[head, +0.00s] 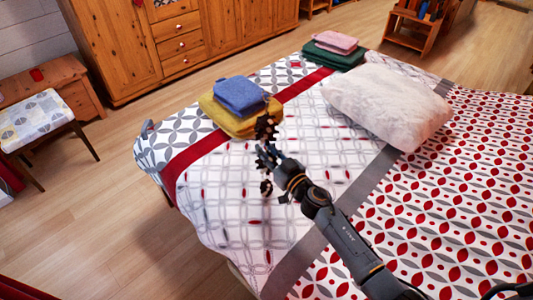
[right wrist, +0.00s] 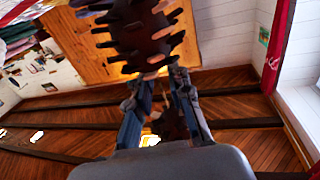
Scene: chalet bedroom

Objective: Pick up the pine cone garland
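The pine cone garland (head: 265,130) is a dark brown string of cones, seen in the head view above the bed. My right gripper (head: 274,162) is at its middle, with cones showing above and below the fingers. In the right wrist view, a large dark cone of the garland (right wrist: 145,30) is just beyond the fingertips, and another brown piece hangs behind the fingers. The fingers of my right gripper (right wrist: 160,85) are drawn in toward each other at the garland. Their exact contact is partly hidden. My left gripper is not in view.
The bed (head: 225,205) has a patterned cover. A blue folded towel (head: 240,96) lies on a yellow one (head: 225,120); a white pillow (head: 385,100) and pink towel (head: 335,42) on a green one are farther back. Wood floor is clear beside the bed.

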